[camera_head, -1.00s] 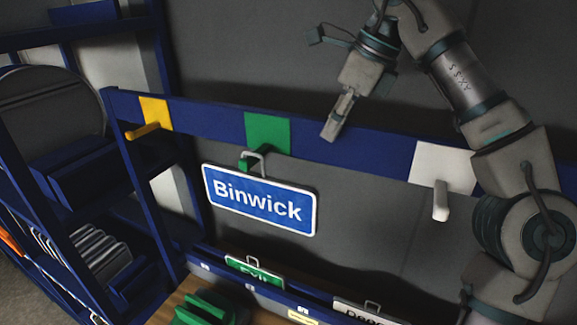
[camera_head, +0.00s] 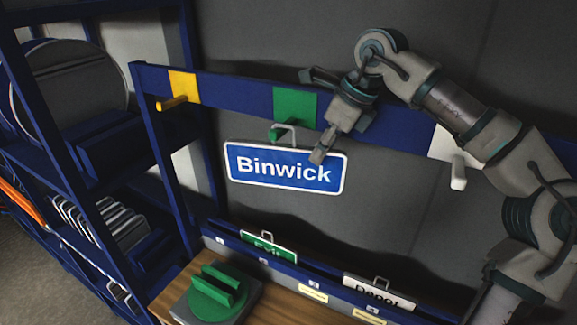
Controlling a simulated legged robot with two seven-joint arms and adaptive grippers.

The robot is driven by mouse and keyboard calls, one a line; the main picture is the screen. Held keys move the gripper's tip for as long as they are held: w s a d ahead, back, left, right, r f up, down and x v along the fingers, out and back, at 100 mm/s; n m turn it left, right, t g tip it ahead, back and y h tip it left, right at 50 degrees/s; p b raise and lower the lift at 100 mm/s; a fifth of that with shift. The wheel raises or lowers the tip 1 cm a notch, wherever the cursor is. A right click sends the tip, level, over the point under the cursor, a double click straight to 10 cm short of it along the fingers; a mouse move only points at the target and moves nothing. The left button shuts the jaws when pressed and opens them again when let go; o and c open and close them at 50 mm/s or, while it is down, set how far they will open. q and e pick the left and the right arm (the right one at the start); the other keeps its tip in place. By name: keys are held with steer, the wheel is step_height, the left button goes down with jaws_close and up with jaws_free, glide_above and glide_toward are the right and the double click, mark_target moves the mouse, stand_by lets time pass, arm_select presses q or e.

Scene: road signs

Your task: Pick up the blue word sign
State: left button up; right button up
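The blue word sign (camera_head: 272,170) reads "Binwick" in white and has a white border. It hangs by a grey loop handle from the green hook (camera_head: 278,133) on the blue rail. My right gripper (camera_head: 320,156) points down, with its fingertips in front of the sign's upper right part in the picture. Its fingers look close together with nothing visible between them. I cannot tell whether it touches the sign. My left gripper is not in view.
The blue rail (camera_head: 237,97) also carries a yellow hook (camera_head: 172,102) and a white hook (camera_head: 458,178). Below stand a green "Exit" sign (camera_head: 268,246) and a white "Depot" sign (camera_head: 379,292). A green fixture (camera_head: 213,295) sits on the wooden bench. Blue shelving fills the left.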

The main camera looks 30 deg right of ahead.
mark_target(305, 165)
steer(key=a+f, duration=0.1)
steer(key=w+a+f, duration=0.1)
steer(key=a, duration=0.1)
steer(key=w+a+f, duration=0.1)
steer(key=f, duration=0.1)
steer(key=shift+w+a+p, duration=0.15)
steer(key=shift+a+p, duration=0.05)
steer(key=shift+p, duration=0.1)
steer(key=shift+s+d, duration=0.15)
steer(key=shift+s, duration=0.05)
steer(key=shift+c, duration=0.7)
steer(key=shift+s+d, duration=0.1)
steer(key=shift+d, duration=0.4)
jaws_close()
steer(key=shift+d, duration=0.25)
steer(key=shift+a, duration=0.1)
